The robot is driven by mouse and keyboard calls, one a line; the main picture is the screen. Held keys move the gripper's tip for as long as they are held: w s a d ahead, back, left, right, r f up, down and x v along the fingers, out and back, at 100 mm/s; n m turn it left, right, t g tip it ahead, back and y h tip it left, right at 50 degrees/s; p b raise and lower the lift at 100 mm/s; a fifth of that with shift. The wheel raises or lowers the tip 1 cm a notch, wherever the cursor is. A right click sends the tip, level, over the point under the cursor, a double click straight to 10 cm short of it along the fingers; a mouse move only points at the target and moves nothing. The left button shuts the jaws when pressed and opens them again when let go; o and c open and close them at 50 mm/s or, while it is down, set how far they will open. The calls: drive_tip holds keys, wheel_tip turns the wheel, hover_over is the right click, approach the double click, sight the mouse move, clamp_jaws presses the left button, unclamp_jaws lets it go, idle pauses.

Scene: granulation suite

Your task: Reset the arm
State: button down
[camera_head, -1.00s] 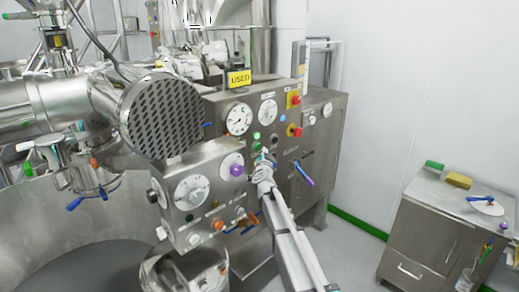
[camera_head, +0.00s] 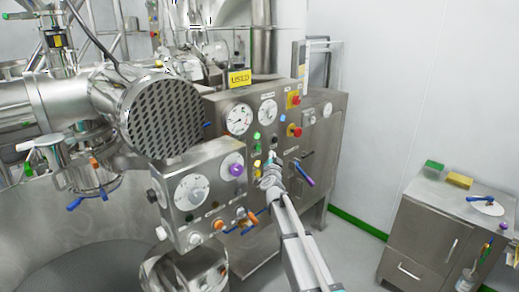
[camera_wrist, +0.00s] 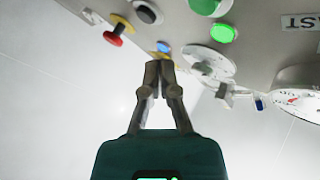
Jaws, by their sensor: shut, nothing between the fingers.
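My gripper (camera_head: 273,157) is at the end of my raised arm, in front of the steel control panel (camera_head: 312,140) in the head view. In the wrist view the two fingers of my gripper (camera_wrist: 159,66) meet at their tips, with nothing between them. A blue button (camera_wrist: 162,47), a green button (camera_wrist: 223,33) and a red knob (camera_wrist: 113,39) show beyond the tips. Whether the tips touch the panel cannot be told, but they look apart from it.
A lower panel box (camera_head: 200,216) with dials and knobs juts out left of my arm. A perforated steel cylinder (camera_head: 165,115) is above it. A grey cabinet (camera_head: 425,225) stands at the right. The floor between it and the panel is clear.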

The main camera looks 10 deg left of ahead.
idle(0.4)
drive_tip(key=s+d+f+n+g+y, duration=0.1)
drive_tip(key=s+d+f+n+g, duration=0.3)
drive_tip(key=s+d+f+g, duration=0.35)
drive_tip(key=s+d+f+n+g+y, duration=0.1)
drive_tip(key=s+d+f+n+g, duration=0.25)
drive_tip(key=s+f, duration=0.6)
drive_tip(key=s+d+f+g+h, duration=0.2)
drive_tip(key=s+d+g, duration=0.2)
drive_tip(key=s+d, duration=0.3)
drive_tip(key=s+d+f+m+g+h, duration=0.1)
drive_tip(key=s+d+g, duration=0.3)
drive_tip(key=s, duration=1.2)
drive_tip(key=d+f+h, duration=0.1)
drive_tip(key=d, duration=0.3)
drive_tip(key=shift+d+f, duration=0.15)
drive_tip(key=shift+d, duration=0.15)
drive_tip(key=shift+m, duration=0.25)
